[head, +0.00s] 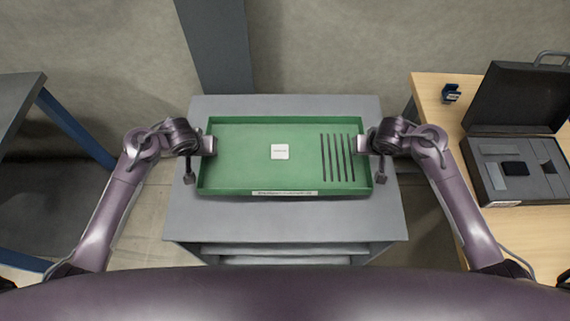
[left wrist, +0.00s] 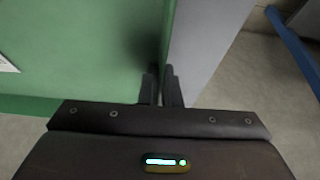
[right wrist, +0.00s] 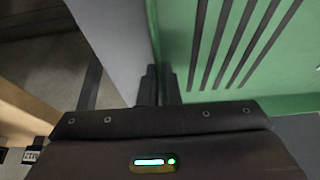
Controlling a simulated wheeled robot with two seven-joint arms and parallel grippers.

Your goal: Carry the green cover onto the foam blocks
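The green cover (head: 235,170) is a shallow rectangular tray shape with a raised rim, a white square label, several dark slots at its right and a label strip on its front edge. It is over the grey table; I cannot tell whether it touches the top. My left gripper (head: 209,146) is at its left rim, with the fingers (left wrist: 160,88) closed on the green wall. My right gripper (head: 363,146) is at its right rim, its fingers (right wrist: 158,85) closed on that wall. Foam blocks cannot be clearly identified; anything under the cover is hidden.
The grey table (head: 285,225) has bare margins around the cover. A wooden bench (head: 440,130) at the right holds an open black case (head: 515,100) with grey lining and a small blue-black item (head: 451,93). A dark table (head: 18,105) stands at the left.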

